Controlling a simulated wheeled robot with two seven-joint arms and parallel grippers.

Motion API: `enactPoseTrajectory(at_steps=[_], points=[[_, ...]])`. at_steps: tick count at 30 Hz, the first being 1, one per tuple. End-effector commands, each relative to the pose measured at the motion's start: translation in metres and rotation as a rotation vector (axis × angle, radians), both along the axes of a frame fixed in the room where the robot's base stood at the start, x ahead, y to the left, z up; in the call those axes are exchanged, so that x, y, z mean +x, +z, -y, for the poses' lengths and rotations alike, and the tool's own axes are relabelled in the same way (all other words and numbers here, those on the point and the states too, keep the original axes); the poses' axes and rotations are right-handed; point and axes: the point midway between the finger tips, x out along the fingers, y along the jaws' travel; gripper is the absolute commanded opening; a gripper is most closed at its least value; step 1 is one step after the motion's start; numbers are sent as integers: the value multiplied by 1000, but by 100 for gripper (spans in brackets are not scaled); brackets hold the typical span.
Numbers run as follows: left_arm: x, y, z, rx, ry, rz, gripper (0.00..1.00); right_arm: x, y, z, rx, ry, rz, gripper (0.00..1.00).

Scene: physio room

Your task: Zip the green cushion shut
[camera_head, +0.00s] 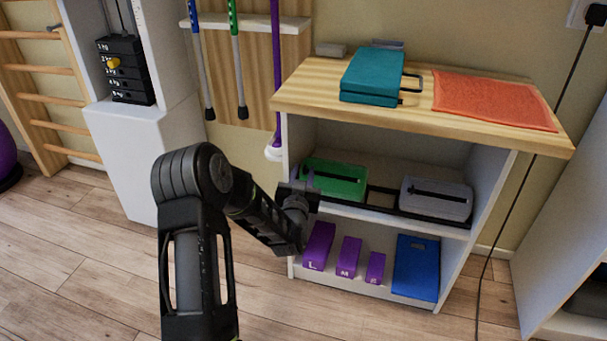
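The green cushion (340,189) lies on the middle shelf of the wooden-topped unit, at its left end. A dark zip line runs along the cushion's upper side; I cannot make out how far it is closed. My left gripper (303,191) is at the cushion's left end, at the shelf's front edge. It overlaps the cushion's left end in the picture, and I cannot tell whether it touches the cushion or the zip pull. Its fingers are too small and dark to show whether they are open or shut. My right gripper is out of view.
A grey cushion (436,205) with a dark zip line lies to the right on the same shelf. A black rail (405,212) runs along the shelf front. Purple blocks (319,246) and a blue box (415,268) stand below. The shelf's left side wall is close to my gripper.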

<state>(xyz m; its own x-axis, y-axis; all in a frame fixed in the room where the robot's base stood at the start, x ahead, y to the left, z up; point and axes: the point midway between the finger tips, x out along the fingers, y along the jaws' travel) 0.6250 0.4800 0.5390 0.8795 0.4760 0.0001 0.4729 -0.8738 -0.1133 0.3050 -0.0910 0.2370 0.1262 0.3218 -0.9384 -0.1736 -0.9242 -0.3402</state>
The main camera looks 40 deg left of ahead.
Motion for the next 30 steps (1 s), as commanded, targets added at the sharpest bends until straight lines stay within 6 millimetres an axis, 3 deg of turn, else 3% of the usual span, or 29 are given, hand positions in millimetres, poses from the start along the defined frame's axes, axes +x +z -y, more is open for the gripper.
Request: enactPoseTrajectory(at_steps=[9,20,30], points=[[4,0,-2,0,0,-1,28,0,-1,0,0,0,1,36],[3,0,-2,0,0,-1,0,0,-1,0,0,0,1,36],[3,0,-3,0,1,-2,0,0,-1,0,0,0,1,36]])
